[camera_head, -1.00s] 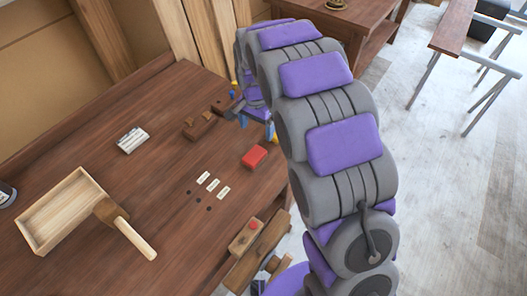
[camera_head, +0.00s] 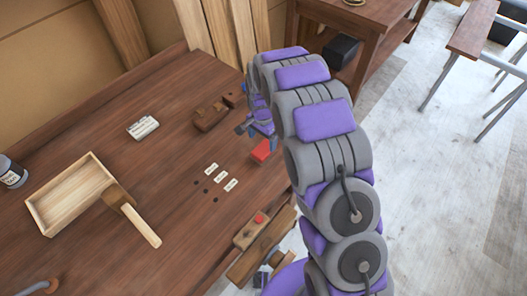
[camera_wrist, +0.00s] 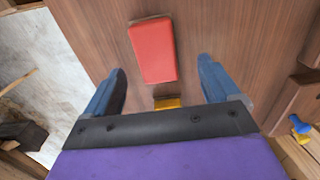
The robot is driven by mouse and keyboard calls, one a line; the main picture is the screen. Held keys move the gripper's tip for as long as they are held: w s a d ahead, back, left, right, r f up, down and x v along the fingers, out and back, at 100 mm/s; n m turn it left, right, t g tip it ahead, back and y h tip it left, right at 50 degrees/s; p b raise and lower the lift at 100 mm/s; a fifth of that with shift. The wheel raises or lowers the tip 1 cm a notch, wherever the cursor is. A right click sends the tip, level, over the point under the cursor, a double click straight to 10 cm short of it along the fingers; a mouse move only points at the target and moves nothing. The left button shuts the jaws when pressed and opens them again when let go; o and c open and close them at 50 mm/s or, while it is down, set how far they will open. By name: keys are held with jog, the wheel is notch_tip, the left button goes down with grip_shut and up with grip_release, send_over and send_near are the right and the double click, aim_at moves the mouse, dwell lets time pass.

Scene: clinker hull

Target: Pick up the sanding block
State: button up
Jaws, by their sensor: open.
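A red block (camera_head: 261,150), which I take for the sanding block, lies on the dark wooden bench near its right edge. In the wrist view the red block (camera_wrist: 153,50) lies ahead of my gripper, roughly between the lines of its two blue fingers. My gripper (camera_wrist: 162,68) is open, with a finger to each side and nothing held. In the head view my gripper (camera_head: 258,130) is just behind and above the block, partly hidden by my arm. I see no contact between the fingers and the block.
On the bench (camera_head: 110,110) are a wooden plane (camera_head: 211,116), white sticks (camera_head: 143,127), a wooden tray (camera_head: 73,196), a mallet (camera_head: 132,215) and three white labels (camera_head: 221,177) beside dark holes. The bench around the red block is mostly clear.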

aim_at(264, 148)
jog(key=f, duration=0.6)
jog(key=shift+d+f+b, duration=0.2)
jog(key=shift+d+b, duration=0.05)
jog(key=shift+b, duration=0.05)
jog(key=shift+s, duration=0.1)
jog(key=c, duration=1.1)
